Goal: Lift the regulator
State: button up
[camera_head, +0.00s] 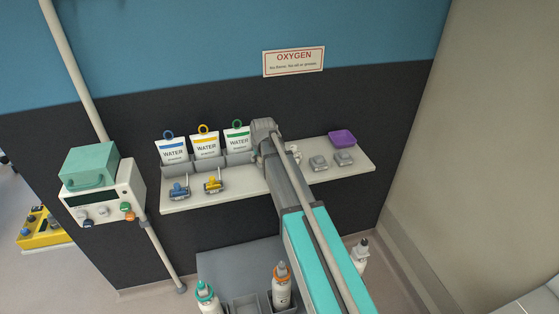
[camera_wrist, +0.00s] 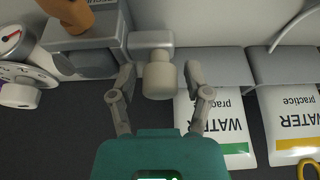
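In the wrist view my gripper (camera_wrist: 158,80) is open, with one finger on each side of a beige cylinder (camera_wrist: 159,76). Gaps show between the cylinder and both fingers. The cylinder joins a grey block, and beside it on the left are a grey housing (camera_wrist: 85,62), an orange part (camera_wrist: 70,12) and a round white gauge (camera_wrist: 12,42) with a red mark. These look like the regulator, but I cannot tell which parts belong to it. In the head view my arm hides most of this spot; a small whitish piece (camera_head: 295,152) shows to its right.
Several water pouches (camera_head: 204,144) stand in grey holders left of my arm. Blue (camera_head: 179,190) and yellow (camera_head: 213,184) fittings sit on the shelf (camera_head: 232,188) before them. Grey blocks (camera_head: 318,162) and a purple dish (camera_head: 342,138) are on the right. Bottles (camera_head: 281,288) stand below.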

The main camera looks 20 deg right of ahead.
grip_shut()
jog(key=shift+r, duration=0.1)
notch_tip(320, 180, up, 10)
jog(key=p, duration=1)
dwell(0.7)
